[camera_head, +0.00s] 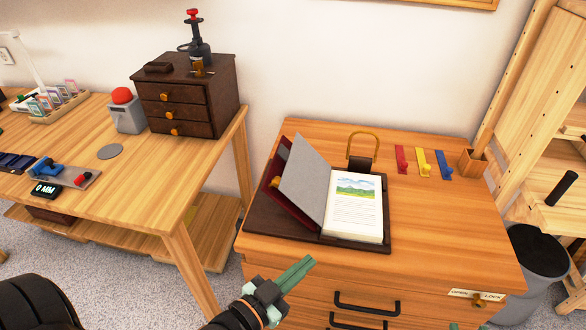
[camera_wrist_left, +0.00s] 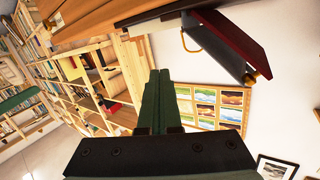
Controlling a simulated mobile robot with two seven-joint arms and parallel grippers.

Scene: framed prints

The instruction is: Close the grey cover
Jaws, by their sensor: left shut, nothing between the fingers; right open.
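The grey cover (camera_head: 306,178) stands tilted up, leaning left, at the left side of an open book. A dark red panel (camera_head: 303,211) lies against its back. The open page block (camera_head: 355,207) with a landscape picture lies to the right on a dark brown base (camera_head: 282,235). In the left wrist view a dark red panel (camera_wrist_left: 242,42) shows at the upper right. My left gripper (camera_head: 298,268) is shut and empty, in front of and below the book base, apart from the cover. Its fingers also show in the left wrist view (camera_wrist_left: 155,98).
The wooden cabinet top (camera_head: 430,220) is clear right of the book. A brass-handled strap (camera_head: 362,145) stands behind it, with red, yellow and blue hooks (camera_head: 423,162) to the right. A workbench (camera_head: 130,190) stands left; a grey bin (camera_head: 540,255) stands right.

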